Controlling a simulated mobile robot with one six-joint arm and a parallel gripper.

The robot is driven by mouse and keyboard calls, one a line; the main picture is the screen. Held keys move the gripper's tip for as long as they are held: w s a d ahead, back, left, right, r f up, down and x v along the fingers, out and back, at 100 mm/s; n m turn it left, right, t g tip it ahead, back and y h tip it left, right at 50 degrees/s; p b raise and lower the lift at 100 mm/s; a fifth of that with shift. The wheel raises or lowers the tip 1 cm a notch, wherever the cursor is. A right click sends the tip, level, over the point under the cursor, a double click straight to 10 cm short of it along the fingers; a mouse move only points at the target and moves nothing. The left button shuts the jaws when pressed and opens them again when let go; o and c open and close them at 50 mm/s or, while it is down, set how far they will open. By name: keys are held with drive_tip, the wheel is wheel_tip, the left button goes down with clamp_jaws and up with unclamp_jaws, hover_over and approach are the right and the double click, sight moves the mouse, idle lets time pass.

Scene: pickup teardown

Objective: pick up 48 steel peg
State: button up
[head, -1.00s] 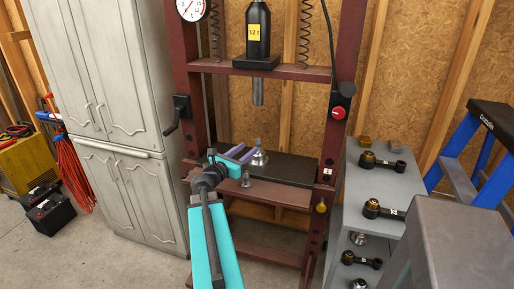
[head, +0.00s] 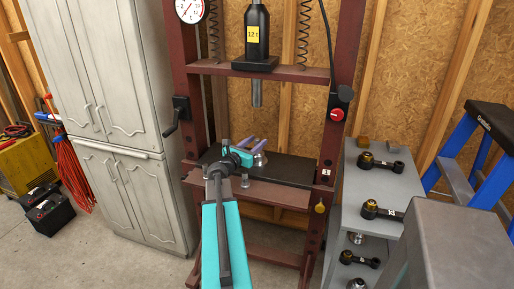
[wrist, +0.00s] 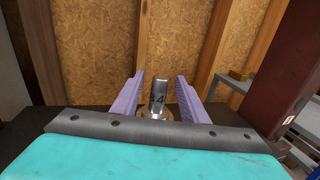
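A steel peg (wrist: 158,96) stands upright on the black bed of the press, with a wider round base below it. Its dark marking reads as a 4; I cannot make out a further digit. In the wrist view my gripper (wrist: 156,88) is open, with one purple finger on each side of the peg and gaps on both sides. The gripper body hides the peg's lower front.
The press ram (head: 257,92) hangs above the bed. A grey shelf (head: 366,190) with several black link parts stands at the right. The bed's right part is clear.

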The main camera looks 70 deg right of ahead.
idle(0.3)
drive_tip(key=shift+p+x, duration=0.7)
drive_tip(key=shift+x, duration=1.9)
clamp_jaws()
